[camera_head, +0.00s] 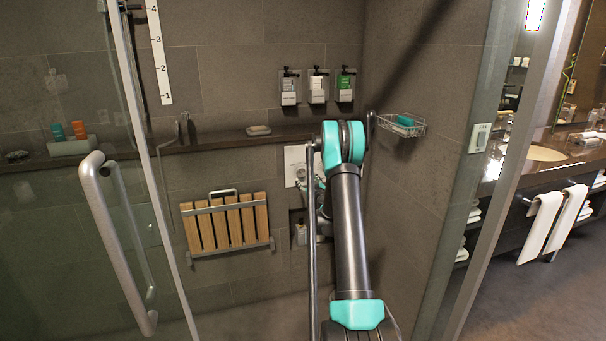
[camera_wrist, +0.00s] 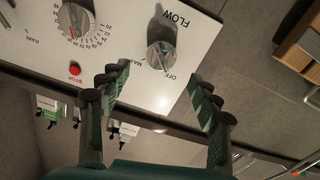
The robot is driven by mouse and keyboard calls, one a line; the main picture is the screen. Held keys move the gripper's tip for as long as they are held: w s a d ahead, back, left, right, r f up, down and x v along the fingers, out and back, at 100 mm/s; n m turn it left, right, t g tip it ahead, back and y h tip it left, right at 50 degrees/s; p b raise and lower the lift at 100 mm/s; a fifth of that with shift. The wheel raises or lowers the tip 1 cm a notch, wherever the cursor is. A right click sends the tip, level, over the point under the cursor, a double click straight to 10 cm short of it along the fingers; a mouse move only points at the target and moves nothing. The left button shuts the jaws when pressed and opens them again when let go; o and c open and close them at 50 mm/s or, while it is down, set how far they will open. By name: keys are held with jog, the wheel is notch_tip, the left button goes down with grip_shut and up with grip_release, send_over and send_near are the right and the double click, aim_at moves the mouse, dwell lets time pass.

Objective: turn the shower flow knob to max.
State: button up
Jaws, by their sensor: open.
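Contact is not visible. In the head view the panel (camera_head: 294,158) on the back wall is partly hidden by my arm, and the knob is not clear.
A larger numbered dial (camera_wrist: 80,22) and a red stop button (camera_wrist: 75,70) share the panel. A dark ledge (camera_head: 215,139) runs along the wall above a folded wooden seat (camera_head: 226,223). A wire basket (camera_head: 402,126) hangs right, and a glass door handle (camera_head: 105,230) stands left.

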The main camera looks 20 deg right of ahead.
aim_at(302, 173)
jog(key=w, duration=0.7)
jog(key=shift+a, duration=0.15)
jog(key=shift+c, duration=0.5)
jog(key=c, duration=1.1)
jog(key=shift+o, duration=0.2)
